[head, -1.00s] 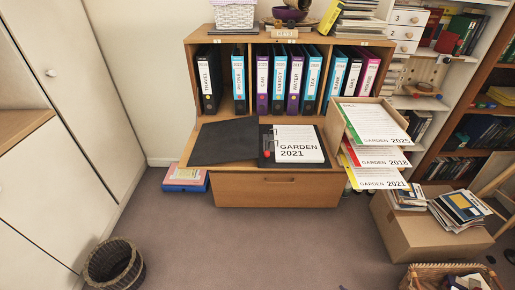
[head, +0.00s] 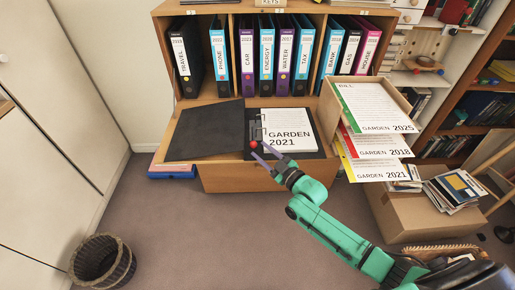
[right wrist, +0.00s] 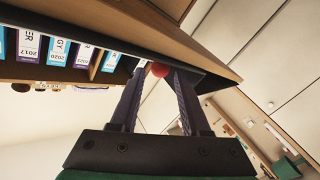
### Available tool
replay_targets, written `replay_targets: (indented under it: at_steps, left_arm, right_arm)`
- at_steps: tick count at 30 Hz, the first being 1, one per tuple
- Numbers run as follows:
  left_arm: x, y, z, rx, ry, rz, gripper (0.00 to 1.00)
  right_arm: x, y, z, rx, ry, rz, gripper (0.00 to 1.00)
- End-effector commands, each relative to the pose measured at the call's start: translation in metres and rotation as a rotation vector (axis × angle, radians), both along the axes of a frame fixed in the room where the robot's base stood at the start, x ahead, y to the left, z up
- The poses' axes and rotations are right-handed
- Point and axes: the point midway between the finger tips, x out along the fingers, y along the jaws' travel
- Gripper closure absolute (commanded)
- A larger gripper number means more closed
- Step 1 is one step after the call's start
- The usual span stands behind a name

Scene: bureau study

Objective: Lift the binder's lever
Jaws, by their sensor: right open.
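The black binder (head: 206,133) lies open on the wooden desk, with its cover spread to the left. White sheets (head: 288,132) headed GARDEN 2021 lie on its right side. The binder's lever has a red knob (head: 254,145), at the left edge of the sheets beside the metal ring mechanism (head: 259,128). My right gripper (head: 259,150) is open at the knob. In the right wrist view the red knob (right wrist: 159,69) shows between the two fingertips, near their ends; I cannot tell if they touch it. My left gripper is not in view.
Several upright binders (head: 265,50) stand in the shelf behind. A cardboard box (head: 410,215) and a wicker bin (head: 103,262) are on the floor.

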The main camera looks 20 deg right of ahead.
Motion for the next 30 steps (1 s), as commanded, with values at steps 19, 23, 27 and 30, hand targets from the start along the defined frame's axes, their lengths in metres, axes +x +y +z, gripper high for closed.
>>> replay_targets:
  at_steps: [19,23,27,30]
  left_arm:
    - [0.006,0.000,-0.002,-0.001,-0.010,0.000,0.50]
    - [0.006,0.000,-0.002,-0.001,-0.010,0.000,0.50]
    - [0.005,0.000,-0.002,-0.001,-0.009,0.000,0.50]
    - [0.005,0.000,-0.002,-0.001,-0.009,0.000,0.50]
  right_arm:
    - [0.024,0.010,-0.001,-0.001,0.002,-0.001,1.00]
    - [0.024,0.010,-0.001,-0.001,0.002,-0.001,1.00]
    - [0.024,0.010,-0.001,-0.001,0.002,-0.001,1.00]
    - [0.024,0.010,-0.001,-0.001,0.002,-0.001,1.00]
